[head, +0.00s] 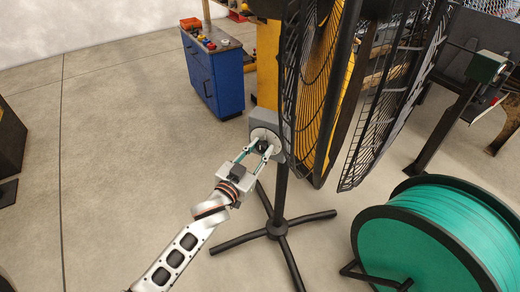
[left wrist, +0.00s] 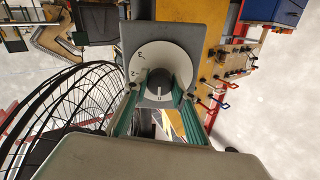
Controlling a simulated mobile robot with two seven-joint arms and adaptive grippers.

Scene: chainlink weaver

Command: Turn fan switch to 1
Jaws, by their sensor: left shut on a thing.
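The fan switch is a grey box with a round white dial (left wrist: 172,58), on the pole of the black fan (head: 283,185). In the left wrist view the figures 3 and 2 show on the dial's left side, and what looks like a 0 shows at the bottom. The figure 1 cannot be made out. My left gripper (head: 262,145) reaches the front of the switch and is shut on the dark knob (left wrist: 158,78) at the dial's centre, a green-edged finger on each side. A light mark on the knob points down toward the 0. My right gripper is out of view.
The fan's wire cage (head: 400,100) stands close to the right of the switch. A large green spool (head: 430,225) lies at the lower right. A blue cabinet (head: 228,80) stands behind.

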